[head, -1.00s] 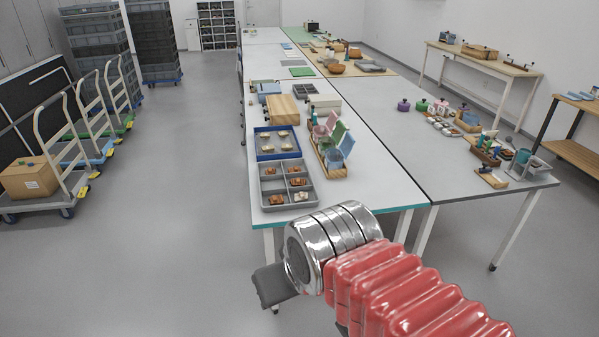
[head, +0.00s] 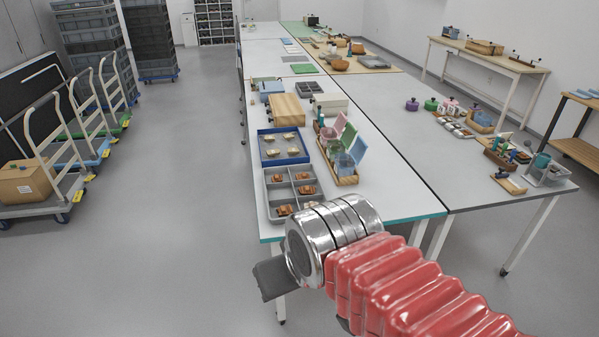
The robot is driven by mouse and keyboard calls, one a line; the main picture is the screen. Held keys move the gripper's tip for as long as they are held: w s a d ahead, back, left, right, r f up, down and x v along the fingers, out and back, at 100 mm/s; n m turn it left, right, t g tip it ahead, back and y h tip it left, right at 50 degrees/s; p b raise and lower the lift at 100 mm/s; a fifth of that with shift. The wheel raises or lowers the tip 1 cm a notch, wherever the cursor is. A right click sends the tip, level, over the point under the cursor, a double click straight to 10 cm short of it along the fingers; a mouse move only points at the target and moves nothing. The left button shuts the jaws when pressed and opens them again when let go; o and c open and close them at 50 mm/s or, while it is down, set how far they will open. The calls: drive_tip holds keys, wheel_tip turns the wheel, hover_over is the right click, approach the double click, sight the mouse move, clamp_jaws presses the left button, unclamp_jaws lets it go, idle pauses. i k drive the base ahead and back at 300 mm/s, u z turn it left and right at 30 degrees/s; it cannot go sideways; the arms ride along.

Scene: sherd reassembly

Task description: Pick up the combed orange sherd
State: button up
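Several orange-brown sherds (head: 305,189) lie in the compartments of a grey divided tray (head: 267,200) at the near left end of the long white table. At this size I cannot tell which of them is combed. Paler sherds (head: 289,136) lie in a blue-rimmed tray (head: 261,152) just behind it. My gripper (head: 270,278) shows only as a dark grey part beyond the metal wrist, low and in front of the table's near edge. Its fingers cannot be made out. My arm covers the near right corner of the divided tray.
A wooden caddy (head: 346,181) with pink, green and blue pieces stands right of the trays. A wooden block (head: 286,110) is behind them. The white tabletop (head: 393,197) right of the caddy is clear. Open floor lies left of the table.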

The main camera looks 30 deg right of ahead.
sight(303, 176)
drive_tip(key=i, duration=1.3)
drive_tip(key=u, duration=0.05)
